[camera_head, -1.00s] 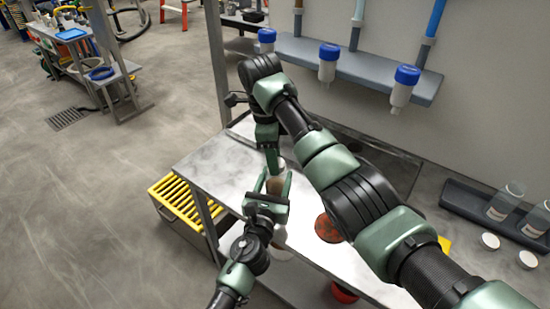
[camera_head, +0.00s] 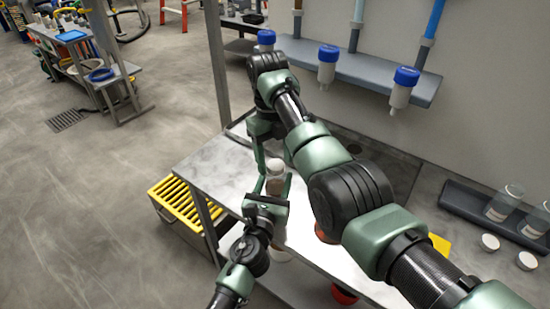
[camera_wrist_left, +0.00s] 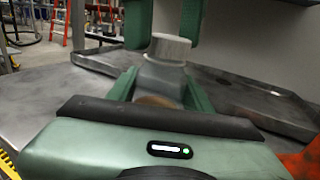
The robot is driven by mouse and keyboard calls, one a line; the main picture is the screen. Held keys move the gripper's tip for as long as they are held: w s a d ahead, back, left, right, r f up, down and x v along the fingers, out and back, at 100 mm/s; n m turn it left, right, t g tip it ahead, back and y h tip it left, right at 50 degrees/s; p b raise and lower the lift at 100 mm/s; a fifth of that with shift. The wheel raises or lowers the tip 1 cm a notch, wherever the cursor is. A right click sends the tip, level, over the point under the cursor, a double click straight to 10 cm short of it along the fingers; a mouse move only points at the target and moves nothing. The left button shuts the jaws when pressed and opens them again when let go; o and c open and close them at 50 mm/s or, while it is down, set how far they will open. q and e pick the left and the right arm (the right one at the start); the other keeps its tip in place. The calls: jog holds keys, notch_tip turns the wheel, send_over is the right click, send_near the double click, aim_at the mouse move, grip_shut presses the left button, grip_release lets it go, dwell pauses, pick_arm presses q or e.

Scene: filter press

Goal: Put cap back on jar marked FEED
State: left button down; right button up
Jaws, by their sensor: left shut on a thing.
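A clear jar (camera_wrist_left: 162,80) with brownish contents stands upright between the fingers of my left gripper (camera_wrist_left: 160,90). It also shows in the head view (camera_head: 274,184). My left gripper is shut on the jar above the metal table. A pale cap (camera_wrist_left: 170,46) sits on the jar's mouth; I cannot tell how firmly it is seated. My right gripper (camera_head: 273,157) is just above the jar, with its fingers apart and no visible object held in them. In the left wrist view its green fingers hang above the cap. No FEED marking is readable.
The metal table (camera_head: 205,165) has a shallow tray (camera_wrist_left: 255,98) at its back. A dark rack (camera_head: 470,205) with jars is at the right, with two pale caps (camera_head: 490,241) near it. Blue-capped bottles (camera_head: 403,85) hang from a wall shelf. A yellow-slatted crate (camera_head: 172,200) is at the left.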

notch_tip(320, 180, up, 4)
jog(key=shift+a+r, duration=0.15)
jog(key=shift+r, duration=0.1)
jog(key=shift+c, duration=0.2)
